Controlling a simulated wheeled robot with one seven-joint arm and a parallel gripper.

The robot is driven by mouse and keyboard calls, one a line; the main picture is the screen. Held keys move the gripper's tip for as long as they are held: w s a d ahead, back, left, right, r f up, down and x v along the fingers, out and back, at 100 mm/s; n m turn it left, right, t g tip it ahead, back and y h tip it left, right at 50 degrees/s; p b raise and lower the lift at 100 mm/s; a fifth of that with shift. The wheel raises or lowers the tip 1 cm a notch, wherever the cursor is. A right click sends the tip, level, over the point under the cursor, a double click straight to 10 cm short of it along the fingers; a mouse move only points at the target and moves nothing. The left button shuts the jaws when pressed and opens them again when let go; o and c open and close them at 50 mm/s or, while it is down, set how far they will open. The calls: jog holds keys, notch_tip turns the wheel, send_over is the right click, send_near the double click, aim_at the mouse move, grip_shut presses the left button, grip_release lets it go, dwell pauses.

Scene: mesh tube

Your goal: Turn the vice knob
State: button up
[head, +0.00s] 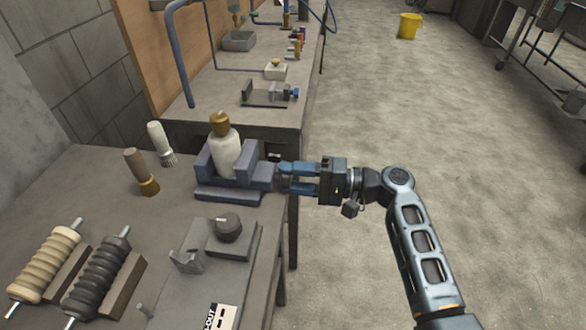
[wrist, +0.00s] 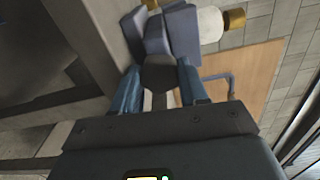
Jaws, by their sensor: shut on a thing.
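The blue-grey vice (head: 228,193) stands at the right edge of the near bench, with a white bottle (head: 226,150) with a brown cap upright between its jaws. My gripper (head: 283,177) reaches in from the right, its blue fingers level at the vice's right end. In the wrist view, the dark knob (wrist: 160,76) lies between the two fingers, and my gripper (wrist: 157,88) is shut on it. The vice (wrist: 182,35) and the white bottle (wrist: 209,25) show beyond it. In the head view the fingers mostly hide the knob.
Two ribbed rollers (head: 98,276) (head: 46,264) lie at the left. Open floor (head: 430,150) is to the right.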

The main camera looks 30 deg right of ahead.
jog(key=shift+d+m+p, duration=0.1)
jog(key=shift+m+p, duration=0.45)
jog(key=shift+m, duration=0.35)
jog(key=shift+f, duration=0.1)
jog(key=o, duration=0.8)
